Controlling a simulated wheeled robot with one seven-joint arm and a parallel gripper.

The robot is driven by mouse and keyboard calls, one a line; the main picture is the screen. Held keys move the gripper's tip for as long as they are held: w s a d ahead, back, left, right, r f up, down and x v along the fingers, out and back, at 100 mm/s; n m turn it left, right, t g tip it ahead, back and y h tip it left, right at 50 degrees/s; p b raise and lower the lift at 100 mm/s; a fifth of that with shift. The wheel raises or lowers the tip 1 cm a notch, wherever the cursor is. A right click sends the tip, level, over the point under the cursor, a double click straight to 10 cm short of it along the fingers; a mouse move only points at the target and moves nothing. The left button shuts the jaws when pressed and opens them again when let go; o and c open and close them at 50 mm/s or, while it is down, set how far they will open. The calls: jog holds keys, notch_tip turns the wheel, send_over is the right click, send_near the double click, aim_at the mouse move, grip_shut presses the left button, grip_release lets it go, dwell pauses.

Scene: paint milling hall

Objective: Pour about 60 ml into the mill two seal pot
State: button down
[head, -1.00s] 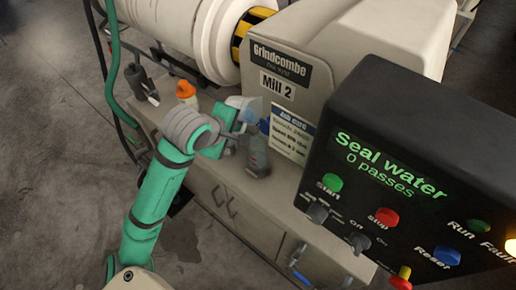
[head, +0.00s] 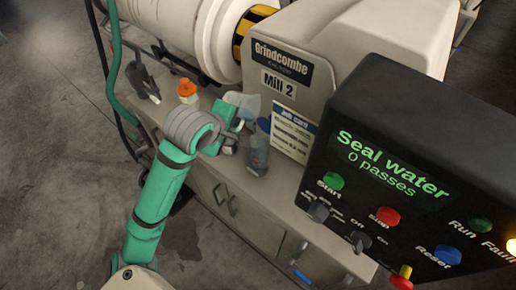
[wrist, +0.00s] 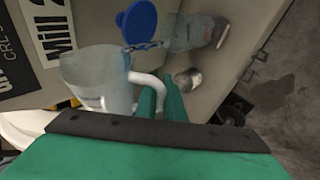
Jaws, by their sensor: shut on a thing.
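My gripper (wrist: 160,101) is shut on the white handle of a clear, pale blue measuring jug (wrist: 98,80). In the head view the jug (head: 241,104) is in front of the Mill 2 housing, just up and left of the seal pot. The seal pot (head: 257,160) is a clear grey vessel on the mill's ledge. The jug and pot look apart in the wrist view.
The job card (head: 291,133) stands behind the pot. An orange-capped bottle (head: 187,93) and a dark tool (head: 144,82) stand left on the ledge. The control box (head: 400,170) reads "Seal water 0 passes" and blocks the right side.

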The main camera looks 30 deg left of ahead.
jog(key=shift+w, duration=0.15)
jog(key=shift+a, duration=0.2)
